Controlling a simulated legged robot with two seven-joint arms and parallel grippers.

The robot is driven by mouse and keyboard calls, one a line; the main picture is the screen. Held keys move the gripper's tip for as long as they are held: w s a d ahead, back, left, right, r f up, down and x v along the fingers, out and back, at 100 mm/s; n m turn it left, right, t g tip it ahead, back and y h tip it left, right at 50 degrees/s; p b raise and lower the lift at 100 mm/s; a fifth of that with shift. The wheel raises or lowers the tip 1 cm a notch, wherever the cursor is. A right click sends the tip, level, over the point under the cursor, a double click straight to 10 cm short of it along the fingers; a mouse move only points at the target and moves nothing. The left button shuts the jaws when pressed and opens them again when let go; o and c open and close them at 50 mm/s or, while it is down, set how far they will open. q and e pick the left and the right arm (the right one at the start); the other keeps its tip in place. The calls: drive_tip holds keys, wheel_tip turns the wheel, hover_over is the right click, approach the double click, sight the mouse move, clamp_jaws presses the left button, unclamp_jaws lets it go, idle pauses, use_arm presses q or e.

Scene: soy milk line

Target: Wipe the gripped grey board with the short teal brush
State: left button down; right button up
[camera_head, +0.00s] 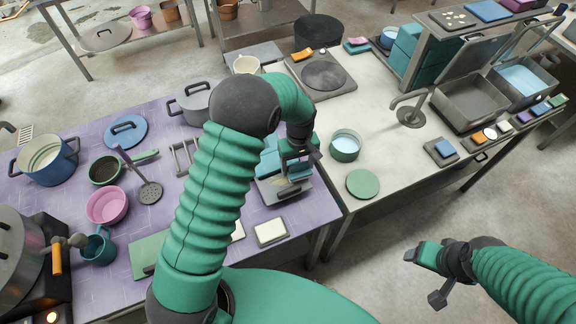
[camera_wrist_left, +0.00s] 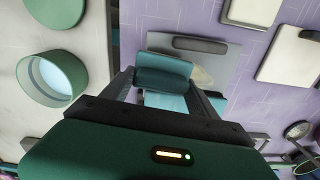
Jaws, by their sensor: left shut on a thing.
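My left gripper (camera_head: 297,172) is over the right edge of the purple table. In the left wrist view its fingers (camera_wrist_left: 165,92) are shut on a teal block-like thing (camera_wrist_left: 163,70), which looks like the short teal brush. The grey board (camera_wrist_left: 222,62) lies flat on the table just beyond it, with a dark bar (camera_wrist_left: 200,44) along one side and a pale patch on its face. In the head view the board (camera_head: 287,193) is partly hidden by the gripper; I cannot tell whether the brush touches it. My right gripper (camera_head: 425,275) is open and empty over the floor, away from the board.
White-topped pads (camera_head: 270,232) lie near the purple table's front edge. A green pot (camera_head: 345,145) and a green disc (camera_head: 363,184) stand on the pale table to the right. A grey pot (camera_head: 190,102), a skimmer (camera_head: 148,191) and a pink bowl (camera_head: 106,206) are to the left.

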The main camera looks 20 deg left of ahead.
use_arm(q)
drive_tip(key=shift+d, duration=0.45)
drive_tip(key=shift+s+a, duration=0.1)
drive_tip(key=shift+s, duration=0.05)
drive_tip(key=a, duration=0.1)
drive_tip(key=s+a, duration=0.2)
drive_tip(key=shift+s+a+f+p, duration=0.25)
drive_tip(key=shift+a+f+p, duration=0.05)
drive_tip(key=shift+f, duration=0.05)
drive_tip(key=shift+s+a, duration=0.3)
drive_tip(key=shift+s, duration=0.35)
drive_tip(key=shift+s+a, duration=0.25)
drive_tip(key=shift+s, duration=0.35)
drive_tip(key=shift+s+a+p, duration=0.25)
drive_tip(key=shift+a+p, duration=0.05)
drive_tip(key=shift+a, duration=0.05)
drive_tip(key=shift+s+a+f, duration=0.25)
drive_tip(key=shift+s+a, duration=0.7)
drive_tip(key=shift+a, duration=0.1)
drive_tip(key=shift+s, duration=0.2)
use_arm(e)
drive_tip(key=shift+v, duration=0.8)
drive_tip(key=shift+w+d, duration=0.1)
drive_tip(key=shift+d, duration=0.1)
